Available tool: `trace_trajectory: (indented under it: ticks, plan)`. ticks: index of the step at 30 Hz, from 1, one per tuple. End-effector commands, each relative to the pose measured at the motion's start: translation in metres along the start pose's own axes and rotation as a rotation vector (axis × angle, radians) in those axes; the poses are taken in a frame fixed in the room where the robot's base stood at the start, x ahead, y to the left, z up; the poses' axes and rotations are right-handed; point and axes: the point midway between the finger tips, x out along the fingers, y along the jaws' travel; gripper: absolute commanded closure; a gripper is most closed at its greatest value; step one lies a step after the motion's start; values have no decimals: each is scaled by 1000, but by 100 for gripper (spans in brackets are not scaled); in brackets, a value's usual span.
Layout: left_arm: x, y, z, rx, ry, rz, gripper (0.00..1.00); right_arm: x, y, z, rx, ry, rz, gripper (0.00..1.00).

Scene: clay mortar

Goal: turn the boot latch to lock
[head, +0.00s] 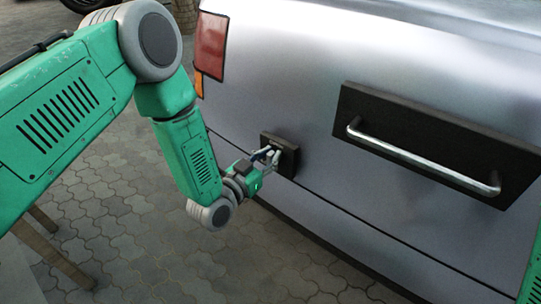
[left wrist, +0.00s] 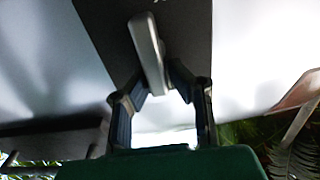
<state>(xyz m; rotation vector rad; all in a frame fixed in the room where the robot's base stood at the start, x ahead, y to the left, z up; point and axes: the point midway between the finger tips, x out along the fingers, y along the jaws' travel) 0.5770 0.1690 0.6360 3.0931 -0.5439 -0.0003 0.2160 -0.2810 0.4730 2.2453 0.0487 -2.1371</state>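The boot latch is a short grey metal bar (left wrist: 148,50) on a dark square plate (head: 287,166), set low on the silver car's rear. In the left wrist view the bar leans slightly, its top end to the left. My left gripper (head: 268,155) is at the latch in the head view. In the left wrist view, its two dark fingers (left wrist: 160,82) come in from either side and close on the bar's lower part. In the head view the fingers partly hide the latch, so its angle is hard to read there. My right gripper is out of view.
A black panel (head: 400,112) with a metal bar handle (head: 425,160) is to the right of the latch on the silver car body (head: 290,60). A red tail light (head: 210,45) is above left. Paved ground (head: 130,220) is open below; a wooden leg (head: 55,255) stands lower left.

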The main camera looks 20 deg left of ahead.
Motion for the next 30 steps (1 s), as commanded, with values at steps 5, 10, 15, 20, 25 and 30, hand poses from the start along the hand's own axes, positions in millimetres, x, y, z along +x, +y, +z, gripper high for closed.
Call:
trace_trajectory:
  ticks: [5, 10, 15, 20, 25, 30]
  plan:
    - [0, 0, 0, 0, -1, 0, 100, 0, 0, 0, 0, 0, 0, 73]
    - [0, 0, 0, -14, -1, 1, 100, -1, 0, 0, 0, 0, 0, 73]
    - [-1, -2, 1, -70, -2, -1, 100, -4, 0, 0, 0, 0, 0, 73]
    - [-1, -5, 0, -171, -3, -2, 100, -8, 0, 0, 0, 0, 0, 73]
    - [-2, -9, 2, -319, -3, -4, 100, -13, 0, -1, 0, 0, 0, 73]
    - [-2, -12, 4, -481, -3, -3, 100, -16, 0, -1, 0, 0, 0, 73]
